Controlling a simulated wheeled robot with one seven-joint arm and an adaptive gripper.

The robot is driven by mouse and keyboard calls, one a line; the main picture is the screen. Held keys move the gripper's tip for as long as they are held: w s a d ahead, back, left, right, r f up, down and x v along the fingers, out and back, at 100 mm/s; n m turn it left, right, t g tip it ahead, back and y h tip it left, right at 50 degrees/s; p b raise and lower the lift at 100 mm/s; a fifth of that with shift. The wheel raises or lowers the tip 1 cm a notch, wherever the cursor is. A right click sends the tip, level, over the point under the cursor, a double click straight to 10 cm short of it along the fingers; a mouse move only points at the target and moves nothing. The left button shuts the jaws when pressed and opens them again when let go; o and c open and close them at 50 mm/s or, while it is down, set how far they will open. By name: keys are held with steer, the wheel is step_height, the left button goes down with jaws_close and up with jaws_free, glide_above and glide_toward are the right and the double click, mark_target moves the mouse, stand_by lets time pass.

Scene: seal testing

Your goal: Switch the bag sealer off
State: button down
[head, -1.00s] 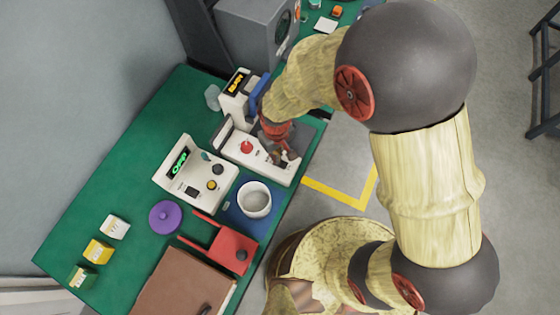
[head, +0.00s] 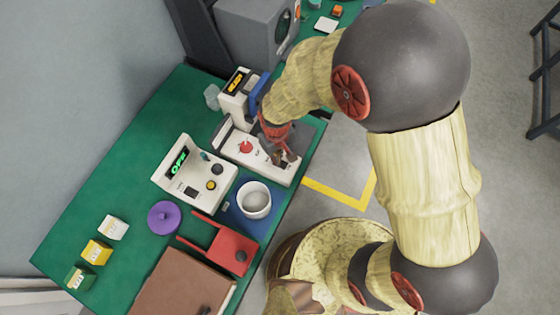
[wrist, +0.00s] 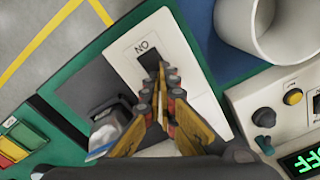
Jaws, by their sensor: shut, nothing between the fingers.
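The bag sealer (head: 233,148) is a white machine with a red button (head: 246,147), an upright part with an amber display (head: 235,83), and a blue part (head: 259,88). Its front end carries a black rocker switch (wrist: 151,62) beside an "ON" label, seen upside down in the wrist view. My gripper (head: 278,160) is over that front end, pointing down. In the wrist view my gripper (wrist: 160,72) has its fingertips together at the switch, seemingly on or just above it. The fingers partly cover the switch, so its tilt is unclear.
A white panel unit (head: 208,187) with a green "OFF" display stands beside the sealer. A white cup (head: 254,200) stands on a blue mat, close to the sealer. A red item (head: 232,250), a purple lid (head: 164,217) and small boxes (head: 97,252) are on the green table.

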steer(key=shift+f, duration=0.3)
steer(key=shift+r, duration=0.15)
steer(key=shift+r+p, duration=2.6)
steer(key=shift+r, duration=0.85)
steer(key=shift+s+d, duration=0.25)
steer(key=shift+s, duration=0.05)
steer(key=s+d+r+m+t+b, duration=0.2)
steer(key=s+d+r+m+b, duration=0.1)
steer(key=d+r, duration=0.8)
steer(key=s+d+r+m+t+b, duration=0.3)
steer(key=d+r, duration=0.8)
steer(key=r, duration=0.4)
steer(key=shift+s+d+r+m+t, duration=0.15)
steer(key=shift+s+m+t, duration=0.25)
steer(key=shift+m, duration=0.3)
